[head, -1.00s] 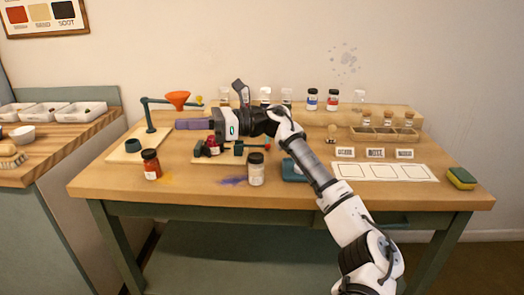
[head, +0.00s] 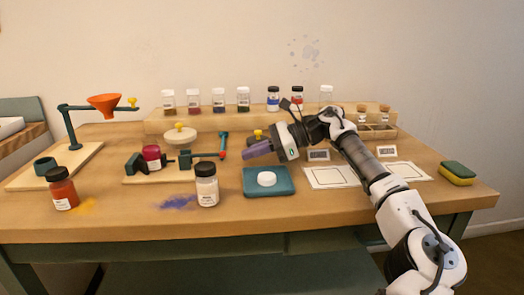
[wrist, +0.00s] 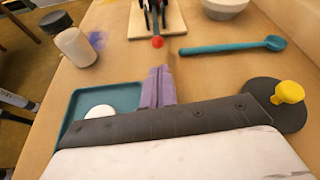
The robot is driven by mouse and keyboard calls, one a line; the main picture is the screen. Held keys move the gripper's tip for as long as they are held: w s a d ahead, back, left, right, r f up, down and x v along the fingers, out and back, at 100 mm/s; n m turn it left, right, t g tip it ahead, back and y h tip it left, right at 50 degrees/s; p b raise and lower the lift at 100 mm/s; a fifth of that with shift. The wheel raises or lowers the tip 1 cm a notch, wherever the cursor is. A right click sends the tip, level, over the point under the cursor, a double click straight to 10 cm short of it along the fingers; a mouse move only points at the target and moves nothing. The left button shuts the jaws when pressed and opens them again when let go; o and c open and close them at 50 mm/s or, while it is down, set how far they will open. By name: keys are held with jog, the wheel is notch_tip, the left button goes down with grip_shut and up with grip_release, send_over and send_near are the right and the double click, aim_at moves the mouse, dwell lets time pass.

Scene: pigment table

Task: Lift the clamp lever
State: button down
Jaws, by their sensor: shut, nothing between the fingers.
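The clamp (head: 184,160) stands on a small wooden board, with a dark red jar (head: 152,157) between its green jaws. Its lever (head: 205,155) sticks out to the right, low and about level, and ends in a red ball (head: 222,154). The ball also shows at the top of the wrist view (wrist: 158,42), straight ahead of my fingers and apart from them. My gripper (head: 258,149) has purple fingers pressed together and empty. It hovers right of the lever, pointing left towards it. In the wrist view the fingers (wrist: 158,88) partly cover the teal tray.
A teal spoon (wrist: 235,46) lies beside the lever's end. A teal tray (head: 268,188) with a white disc is in front of my gripper. A yellow-knobbed dark disc (wrist: 268,112) lies close by. A funnel stand (head: 70,128) is far left.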

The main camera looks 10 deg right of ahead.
aim_at(234, 167)
jog(key=x, duration=0.5)
dwell(0.3)
jog(key=shift+r+h+p, duration=0.3)
jog(key=shift+r+p, duration=0.1)
jog(key=shift+r, duration=0.05)
jog(key=shift+r, duration=0.15)
notch_tip(234, 167, up, 2)
jog(key=h+p, duration=0.1)
jog(key=p, duration=0.2)
jog(key=shift+h, duration=0.4)
jog(key=r+h+p, duration=0.1)
jog(key=r+p, duration=0.1)
jog(key=a+r+h+p, duration=0.1)
jog(key=r+h+p, duration=0.1)
jog(key=p, duration=0.1)
jog(key=a+r+h+p, duration=0.1)
jog(key=p, duration=0.1)
jog(key=r+h+p, duration=0.1)
jog(key=h+p, duration=0.1)
jog(key=shift+a+r+h+p, duration=0.1)
jog(key=shift+a+h+p, duration=0.2)
jog(key=shift+a+p, duration=0.05)
jog(key=shift+a+r+p, duration=0.2)
jog(key=shift+a+p, duration=0.1)
jog(key=shift+p, duration=0.15)
